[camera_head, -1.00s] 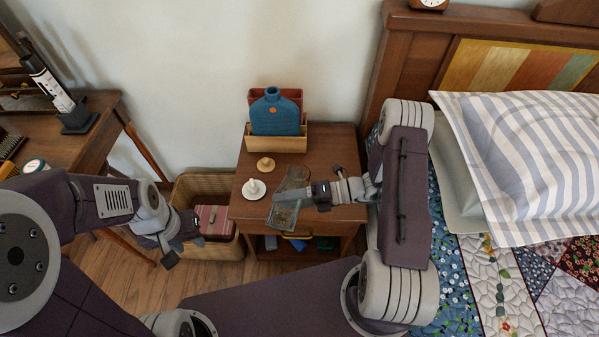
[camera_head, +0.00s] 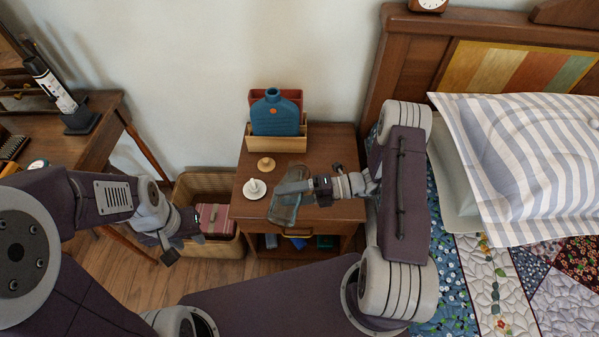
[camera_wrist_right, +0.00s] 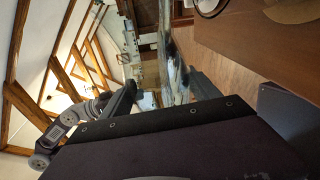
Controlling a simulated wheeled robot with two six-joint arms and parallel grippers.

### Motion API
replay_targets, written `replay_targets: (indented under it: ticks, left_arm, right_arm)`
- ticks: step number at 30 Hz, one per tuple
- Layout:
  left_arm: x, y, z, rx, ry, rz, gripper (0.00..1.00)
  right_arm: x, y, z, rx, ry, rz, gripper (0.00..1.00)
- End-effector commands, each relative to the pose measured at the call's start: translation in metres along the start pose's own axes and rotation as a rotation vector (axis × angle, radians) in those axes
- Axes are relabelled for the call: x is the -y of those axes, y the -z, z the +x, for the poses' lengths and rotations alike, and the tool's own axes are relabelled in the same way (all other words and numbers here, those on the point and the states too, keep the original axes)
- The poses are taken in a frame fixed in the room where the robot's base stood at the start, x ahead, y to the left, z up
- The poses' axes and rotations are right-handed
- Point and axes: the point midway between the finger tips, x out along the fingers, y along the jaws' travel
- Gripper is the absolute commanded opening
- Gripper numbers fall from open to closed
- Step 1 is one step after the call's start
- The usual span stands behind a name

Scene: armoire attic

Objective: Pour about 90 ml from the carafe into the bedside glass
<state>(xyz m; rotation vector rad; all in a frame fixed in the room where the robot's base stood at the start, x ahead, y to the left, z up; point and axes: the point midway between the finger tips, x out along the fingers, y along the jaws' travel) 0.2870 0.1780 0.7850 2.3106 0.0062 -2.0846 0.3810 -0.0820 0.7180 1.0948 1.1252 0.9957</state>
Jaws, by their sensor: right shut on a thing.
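A clear glass carafe (camera_head: 283,212) is over the front left part of the nightstand. My right gripper (camera_head: 287,188) reaches in from the right and is shut on it. The carafe looks tilted; its water level cannot be made out. In the right wrist view the clear glass (camera_wrist_right: 165,45) stands between the dark fingers. I cannot pick out the bedside glass as a separate thing; it may be hidden by the carafe or gripper. My left gripper (camera_head: 179,242) is empty, its fingers apart, in front of the wicker basket.
The nightstand (camera_head: 335,150) also holds a white saucer-like piece with a knob (camera_head: 255,189), a wooden stopper-like piece (camera_head: 265,164) and a wooden holder (camera_head: 290,144) with a blue bottle (camera_head: 273,115). A wicker basket (camera_head: 225,248) stands left; the bed (camera_head: 500,270) is right.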

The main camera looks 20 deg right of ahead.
Motion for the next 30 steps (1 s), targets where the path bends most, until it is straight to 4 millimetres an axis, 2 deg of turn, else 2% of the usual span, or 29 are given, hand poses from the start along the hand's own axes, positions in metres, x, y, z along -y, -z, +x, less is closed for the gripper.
replay_targets:
  ticks: [30]
  left_arm:
    - [-0.0001, 0.0005, -0.0045, 0.000, 0.000, 0.000, 0.36]
  right_arm:
    - [-0.0059, 0.0044, 0.0012, -0.005, -0.017, 0.035, 0.00]
